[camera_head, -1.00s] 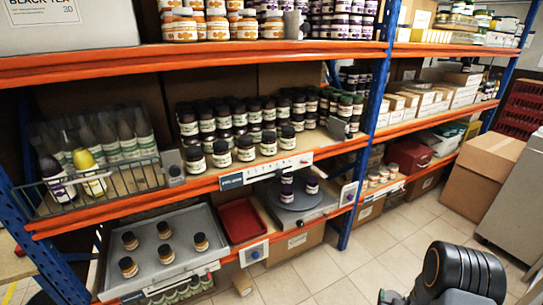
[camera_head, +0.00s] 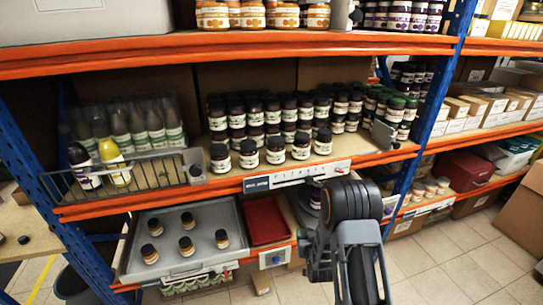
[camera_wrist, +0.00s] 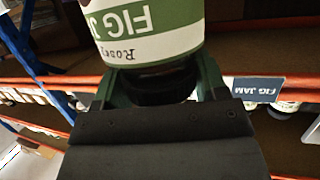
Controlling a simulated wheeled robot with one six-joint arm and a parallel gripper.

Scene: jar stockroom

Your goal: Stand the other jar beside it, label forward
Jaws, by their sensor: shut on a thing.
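In the wrist view, my gripper (camera_wrist: 162,82) is shut on a jar (camera_wrist: 150,32) with a dark lid and a white and green "FIG JAM" label. The lid is between the fingers, and the print appears upside down in that picture. In the head view my arm hides the held jar and the fingertips. A dark jar (camera_head: 315,198) shows partly at the left edge of my arm, on the lower shelf; its label cannot be read. Several dark-lidded jars with pale labels, such as this one (camera_head: 249,154), stand in a front row on the middle shelf.
A grey tray (camera_head: 205,262) with several small jars and a red tray (camera_head: 264,222) are below. A wire basket (camera_head: 150,172) holds bottles.

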